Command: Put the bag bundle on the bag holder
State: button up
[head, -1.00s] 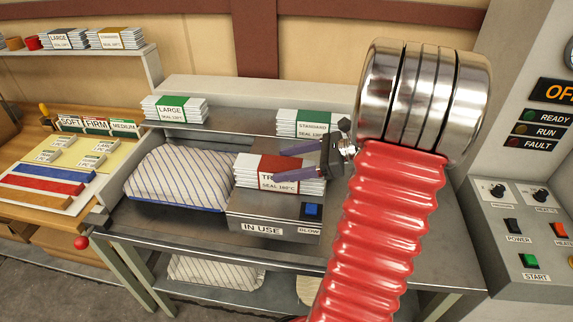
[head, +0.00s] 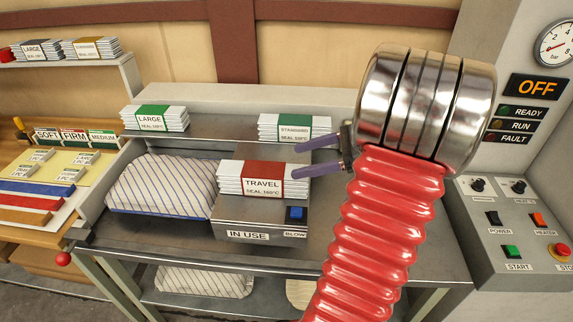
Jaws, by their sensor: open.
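The bag bundle with the red TRAVEL label (head: 262,181) lies on top of the grey bag holder marked IN USE (head: 262,222). My gripper (head: 318,158) is open, with purple fingers pointing left. Its lower finger is at the right end of the TRAVEL bundle, and I cannot tell whether it touches. Its upper finger is above and behind that end. Bundles with green labels, LARGE (head: 155,119) and STANDARD (head: 293,128), lie on the shelf behind.
A striped pillow (head: 162,184) lies left of the holder. A blue BLOW button (head: 296,214) is on the holder's front right. A control panel (head: 505,225) stands at the right. My red arm covers part of the bench.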

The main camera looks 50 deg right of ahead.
jog(key=v, duration=0.2)
jog(key=shift+s+d+r, duration=0.1)
jog(key=shift+s+d, duration=0.1)
dwell(0.7)
jog(key=w+a+n+g+h, duration=0.1)
jog(key=w+a+n+g, duration=0.3)
jog(key=a, duration=0.6)
jog(key=a+n+g, duration=0.3)
jog(key=a+n, duration=0.3)
jog(key=a, duration=0.3)
jog(key=s+a+n+t+h, duration=0.1)
jog(key=s+a+n+h, duration=0.1)
jog(key=a+n, duration=0.6)
jog(key=s+a+n+h, duration=0.3)
jog(key=a+n+h, duration=0.2)
jog(key=a+n, duration=0.3)
jog(key=r+n, duration=0.1)
jog(key=n, duration=0.1)
jog(key=shift+n+t, duration=0.3)
jog(key=shift+t, duration=0.1)
